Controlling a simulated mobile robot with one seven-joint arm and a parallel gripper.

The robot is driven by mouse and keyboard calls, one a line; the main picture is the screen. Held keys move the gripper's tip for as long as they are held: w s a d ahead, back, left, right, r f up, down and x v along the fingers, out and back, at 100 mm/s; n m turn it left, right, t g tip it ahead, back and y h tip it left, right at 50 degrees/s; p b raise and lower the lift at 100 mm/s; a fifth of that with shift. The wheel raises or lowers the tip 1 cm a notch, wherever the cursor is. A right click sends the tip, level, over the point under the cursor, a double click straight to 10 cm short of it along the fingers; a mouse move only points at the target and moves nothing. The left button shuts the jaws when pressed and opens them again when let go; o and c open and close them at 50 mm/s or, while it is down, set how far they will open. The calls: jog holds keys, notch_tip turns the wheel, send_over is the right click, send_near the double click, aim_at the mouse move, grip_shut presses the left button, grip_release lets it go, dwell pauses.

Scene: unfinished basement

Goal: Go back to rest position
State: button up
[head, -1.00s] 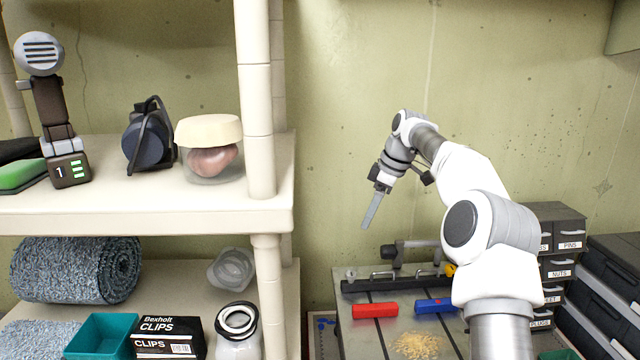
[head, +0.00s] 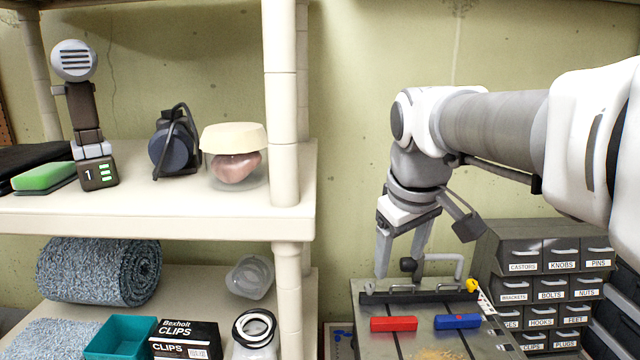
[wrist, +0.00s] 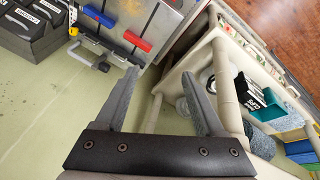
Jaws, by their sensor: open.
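My gripper (head: 399,262) hangs at the end of my arm on the right of the head view, fingers pointing down. It is open and empty. It is in front of the wall, just above the back edge of the grey worktop (head: 405,345). In the wrist view its two fingers (wrist: 162,105) stand well apart with nothing between them.
A beige shelf unit (head: 285,110) stands left of my gripper. On the worktop lie a red block (head: 393,324) and a blue block (head: 457,321), with a black rail (head: 420,296) behind them. Labelled drawers (head: 540,285) stand at the right. The wall above is clear.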

jog(key=s+d+f+m, duration=0.1)
jog(key=s+f, duration=0.3)
jog(key=s, duration=0.4)
jog(key=s+d+f+m+t, duration=0.1)
jog(key=s+f+m, duration=0.3)
jog(key=s, duration=0.4)
jog(key=shift+f+m+t, duration=0.2)
jog(key=shift+m+t, duration=0.1)
